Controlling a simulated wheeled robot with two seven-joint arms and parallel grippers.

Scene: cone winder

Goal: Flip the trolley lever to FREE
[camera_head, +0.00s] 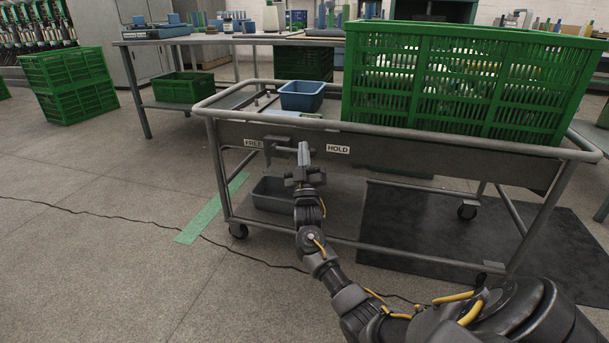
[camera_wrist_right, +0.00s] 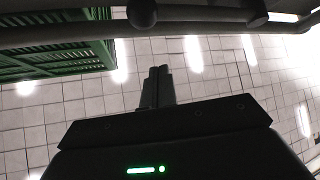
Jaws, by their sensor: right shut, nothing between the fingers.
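The trolley (camera_head: 212,134) stands in front of me in the head view, with a FREE label (camera_head: 253,143) on the left and a HOLD label (camera_head: 338,149) on the right of its front panel. The grey lever (camera_head: 276,142) shows between the labels, close to FREE; its right end is hard to make out beside my gripper. My right gripper (camera_head: 304,148) is upright and shut in front of the panel, between the lever and HOLD. In the right wrist view its fingers (camera_wrist_right: 158,86) are together and empty, below a dark round knob (camera_wrist_right: 142,13). Whether they touch anything is unclear.
A large green crate (camera_head: 385,75) and a small blue bin (camera_head: 302,96) sit on the trolley top. A grey bin (camera_head: 268,199) is on its lower shelf. Stacked green crates (camera_head: 75,98) stand at left.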

